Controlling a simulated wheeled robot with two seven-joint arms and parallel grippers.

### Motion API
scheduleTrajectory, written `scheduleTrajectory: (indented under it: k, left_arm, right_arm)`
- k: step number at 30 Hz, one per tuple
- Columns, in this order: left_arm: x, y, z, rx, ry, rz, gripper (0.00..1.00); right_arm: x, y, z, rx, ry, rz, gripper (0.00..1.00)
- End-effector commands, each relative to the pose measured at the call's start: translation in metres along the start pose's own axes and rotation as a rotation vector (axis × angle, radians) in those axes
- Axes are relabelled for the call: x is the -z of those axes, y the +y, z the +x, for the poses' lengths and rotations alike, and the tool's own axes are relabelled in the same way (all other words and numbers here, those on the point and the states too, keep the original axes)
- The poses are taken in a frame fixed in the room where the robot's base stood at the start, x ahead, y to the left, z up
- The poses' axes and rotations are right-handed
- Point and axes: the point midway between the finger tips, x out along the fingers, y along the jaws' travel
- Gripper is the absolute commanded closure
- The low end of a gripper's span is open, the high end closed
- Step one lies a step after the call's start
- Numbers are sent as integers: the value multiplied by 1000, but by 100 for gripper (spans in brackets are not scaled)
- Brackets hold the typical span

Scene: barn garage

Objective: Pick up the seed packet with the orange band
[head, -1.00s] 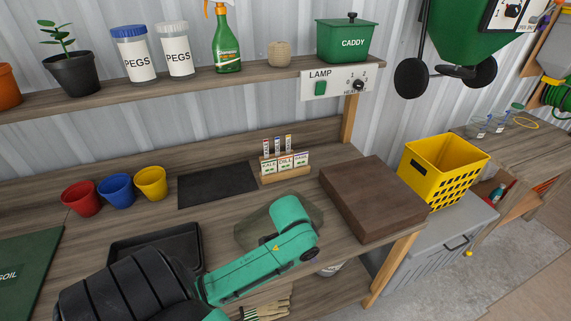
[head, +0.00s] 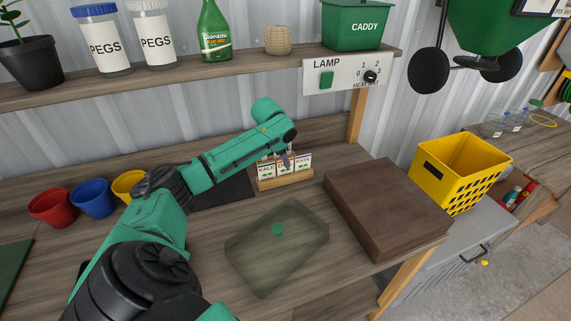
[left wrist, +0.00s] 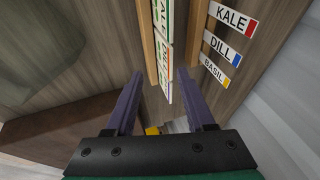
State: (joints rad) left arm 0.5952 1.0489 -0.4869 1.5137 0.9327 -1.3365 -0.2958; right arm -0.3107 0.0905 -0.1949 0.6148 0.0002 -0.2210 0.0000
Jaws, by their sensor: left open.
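Several seed packets stand in a row in a small wooden rack (head: 287,181) at the back of the bench. The KALE packet (head: 266,171) is at the left end, with others to its right. In the left wrist view the gripper (left wrist: 163,80) is open. The packets (left wrist: 165,55) show nearly edge-on, and the near end of their row lies between the fingertips. I cannot see contact.
A brown box (head: 385,205) is right of the rack, and a green-grey tray-like block (head: 255,255) is in front. Coloured pots (head: 92,198) stand left. A shelf (head: 200,82) runs above.

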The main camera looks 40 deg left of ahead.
Motion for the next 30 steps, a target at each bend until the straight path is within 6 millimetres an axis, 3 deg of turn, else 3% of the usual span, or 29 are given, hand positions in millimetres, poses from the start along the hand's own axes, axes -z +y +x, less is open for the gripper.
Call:
scheduleTrajectory:
  k: [7, 11, 18, 22, 23, 30]
  left_arm:
    - [1, -5, 33, -1, -1, -1, 46]
    - [0, -4, 55, 0, -1, 0, 46]
    - [-1, -4, 59, 2, 0, 2, 46]
    - [-1, -4, 59, 2, -1, 2, 95]
    - [-1, -4, 59, 2, -1, 2, 100]
    - [-1, -6, 58, 6, 0, 1, 100]
  right_arm:
    - [11, -1, -18, 2, 15, -1, 50]
    - [16, -8, -17, 12, 23, 1, 50]
    - [16, -12, -16, 17, 23, 0, 50]
    - [16, -12, -16, 16, 22, 0, 50]
    - [15, -11, -16, 16, 22, 0, 50]
    - [14, -7, -16, 10, 19, -2, 50]
